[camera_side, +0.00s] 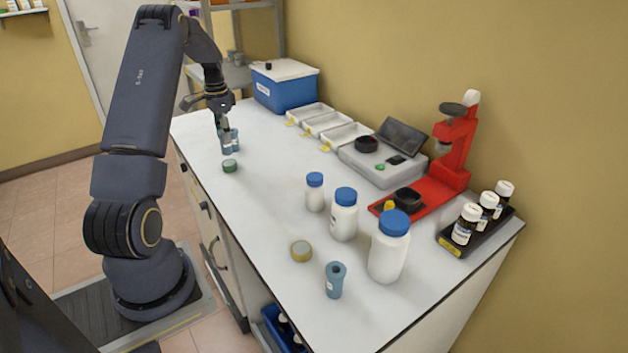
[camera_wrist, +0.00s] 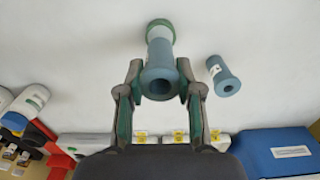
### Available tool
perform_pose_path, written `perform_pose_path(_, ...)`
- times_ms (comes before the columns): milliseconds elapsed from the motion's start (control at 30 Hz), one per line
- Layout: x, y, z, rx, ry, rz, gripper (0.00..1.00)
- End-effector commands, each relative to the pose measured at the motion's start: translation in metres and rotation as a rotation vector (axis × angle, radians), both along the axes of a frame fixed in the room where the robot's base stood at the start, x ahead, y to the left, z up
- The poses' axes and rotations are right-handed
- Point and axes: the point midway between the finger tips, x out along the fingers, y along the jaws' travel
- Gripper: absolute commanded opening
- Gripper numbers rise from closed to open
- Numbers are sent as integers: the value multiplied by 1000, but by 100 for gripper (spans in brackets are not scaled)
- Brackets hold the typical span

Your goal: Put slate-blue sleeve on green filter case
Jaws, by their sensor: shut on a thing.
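My gripper (camera_side: 222,124) is shut on a slate-blue sleeve (camera_wrist: 159,80), also between the fingers in the wrist view (camera_wrist: 160,68). The sleeve's open flanged end faces the wrist camera. The green filter case (camera_side: 230,166) is a short round piece on the table. In the wrist view the case (camera_wrist: 160,27) shows beyond the held sleeve's far end, which partly hides it. In the side view the held sleeve appears above and apart from the case. A second blue sleeve (camera_wrist: 223,76) with a pale label stands close by, right of the gripper in the wrist view.
A third blue sleeve (camera_side: 335,281) and a yellow round case (camera_side: 301,250) stand near the front. White bottles with blue caps (camera_side: 344,218) stand mid-table. A blue box (camera_side: 285,92), trays (camera_side: 325,122), a scale (camera_side: 362,165) and a red press (camera_side: 445,165) line the back.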

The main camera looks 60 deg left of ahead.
Motion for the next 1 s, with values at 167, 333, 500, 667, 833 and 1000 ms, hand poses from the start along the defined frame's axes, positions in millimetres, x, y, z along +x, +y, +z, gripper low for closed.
perform_pose_path(167,1,0,-27,-3,2,0,3)
perform_pose_path(333,1,1,-32,-1,0,0,3)
perform_pose_path(500,1,0,-33,-1,1,0,3)
perform_pose_path(667,1,1,-36,-1,1,0,42)
perform_pose_path(833,1,1,-35,-1,1,0,60)
perform_pose_path(1000,1,1,-35,-1,1,0,60)
